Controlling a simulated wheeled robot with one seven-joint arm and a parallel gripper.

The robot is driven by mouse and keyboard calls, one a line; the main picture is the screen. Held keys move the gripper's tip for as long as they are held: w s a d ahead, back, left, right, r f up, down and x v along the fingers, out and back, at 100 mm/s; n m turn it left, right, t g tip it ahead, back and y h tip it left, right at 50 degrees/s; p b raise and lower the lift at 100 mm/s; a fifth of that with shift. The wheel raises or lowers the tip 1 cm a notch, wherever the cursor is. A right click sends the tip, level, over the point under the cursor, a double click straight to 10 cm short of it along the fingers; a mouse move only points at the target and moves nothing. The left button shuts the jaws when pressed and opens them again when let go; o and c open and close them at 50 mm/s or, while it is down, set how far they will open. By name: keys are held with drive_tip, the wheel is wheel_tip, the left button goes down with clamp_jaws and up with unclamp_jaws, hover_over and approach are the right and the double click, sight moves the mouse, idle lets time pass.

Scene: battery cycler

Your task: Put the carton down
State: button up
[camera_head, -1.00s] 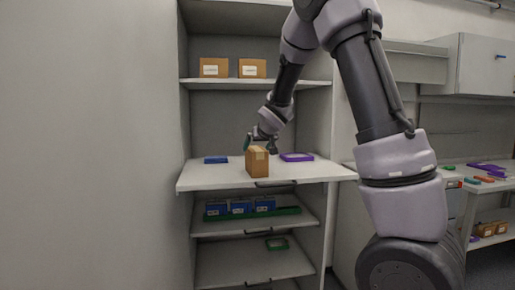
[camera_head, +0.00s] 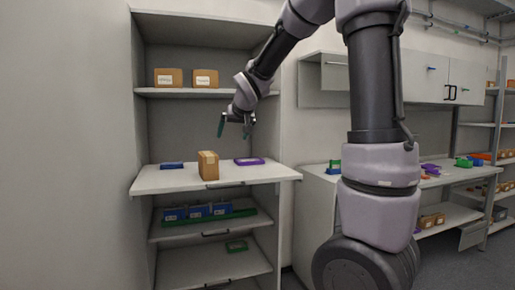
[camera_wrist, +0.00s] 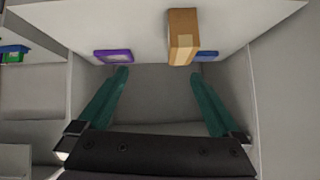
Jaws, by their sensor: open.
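The brown carton (camera_head: 208,165) stands upright on the pulled-out white shelf (camera_head: 150,182) of the cabinet, near its front edge. My gripper (camera_head: 235,130) is open and empty, above and behind the carton, and apart from it. In the wrist view the carton (camera_wrist: 183,38) is beyond the spread green fingers (camera_wrist: 160,85), with nothing between them.
A blue item (camera_head: 172,165) lies left of the carton and a purple tray (camera_head: 249,161) right of it. Two cartons (camera_head: 168,78) stand on the shelf above. Blue boxes (camera_head: 198,211) sit on a lower shelf. A workbench (camera_head: 318,172) is at the right.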

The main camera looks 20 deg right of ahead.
drive_tip(key=s+d+r+m+g, duration=0.1)
drive_tip(key=s+d, duration=0.1)
drive_tip(key=s, duration=0.6)
drive_tip(key=s+d+r+m+g, duration=0.1)
drive_tip(key=s+d, duration=0.2)
drive_tip(key=s, duration=0.6)
drive_tip(key=s+a+f, duration=0.1)
drive_tip(key=s, duration=0.6)
drive_tip(key=s+a+f+m+g+y, duration=0.1)
drive_tip(key=s+f, duration=0.1)
drive_tip(key=s, duration=0.5)
drive_tip(key=shift+s+a, duration=0.15)
drive_tip(key=shift+a, duration=0.2)
drive_tip(key=shift+f, duration=0.1)
drive_tip(key=shift+c, duration=0.3)
